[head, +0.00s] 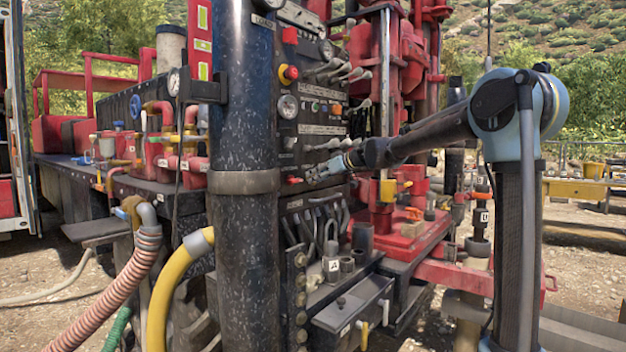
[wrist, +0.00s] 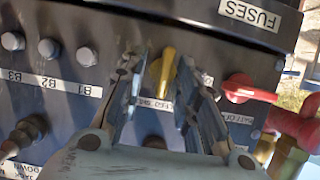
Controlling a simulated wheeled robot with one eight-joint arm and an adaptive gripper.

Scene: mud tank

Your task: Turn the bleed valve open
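A small yellow lever (wrist: 163,68) sticks out of the dark panel in the wrist view. The label under it is partly hidden, so I cannot confirm from it that this is the bleed valve. My gripper (wrist: 160,78) is open, with one finger on each side of the yellow lever and a visible gap to each. I cannot tell how far the fingertips are from the panel. In the head view my gripper (head: 314,175) is at the lower part of the black control panel, and the yellow lever cannot be made out there.
A red lever (wrist: 248,92) sits just right of my right finger, with red pipework (wrist: 298,122) beyond. Several round bolt-like knobs (wrist: 50,48) line the panel's left. In the head view a thick dark post (head: 246,260) stands left of the panel (head: 310,110).

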